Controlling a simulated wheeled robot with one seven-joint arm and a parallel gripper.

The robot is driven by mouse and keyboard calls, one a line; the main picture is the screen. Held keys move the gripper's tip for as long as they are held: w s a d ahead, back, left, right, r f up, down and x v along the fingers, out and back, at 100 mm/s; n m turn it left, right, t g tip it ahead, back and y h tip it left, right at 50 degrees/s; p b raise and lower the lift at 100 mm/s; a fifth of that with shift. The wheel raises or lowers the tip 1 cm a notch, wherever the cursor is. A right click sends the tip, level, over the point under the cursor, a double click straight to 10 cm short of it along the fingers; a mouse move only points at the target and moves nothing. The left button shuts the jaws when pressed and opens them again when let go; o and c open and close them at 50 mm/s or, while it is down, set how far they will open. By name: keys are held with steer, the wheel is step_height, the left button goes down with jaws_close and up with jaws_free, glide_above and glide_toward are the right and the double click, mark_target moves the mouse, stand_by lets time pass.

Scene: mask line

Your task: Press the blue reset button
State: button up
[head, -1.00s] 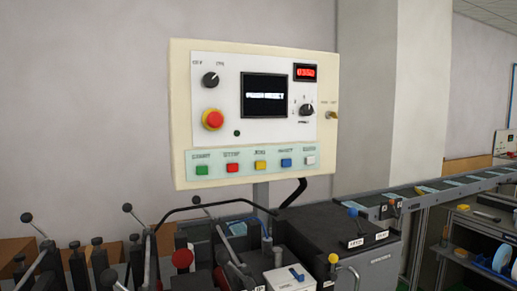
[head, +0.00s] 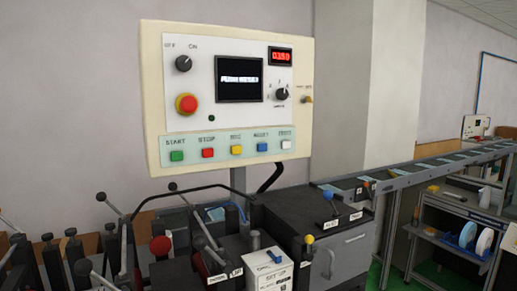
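The blue button (head: 261,148) sits in the bottom row of the control panel (head: 153,100), between the yellow button (head: 236,150) and the white button (head: 286,144). Its label is too blurred to read surely. A green button (head: 177,156) and a red button (head: 208,153) are further left in the row. The panel's dark screen (head: 239,78) shows blurred white text that seems to say press reset. A red digital display (head: 282,57) is lit at the upper right. My gripper is not in view.
A red emergency knob (head: 187,103) on a yellow base is on the panel. Below stand several levers, a black machine block (head: 290,218) and a white box (head: 262,276). A conveyor (head: 430,170) runs off to the right, above a shelf with discs.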

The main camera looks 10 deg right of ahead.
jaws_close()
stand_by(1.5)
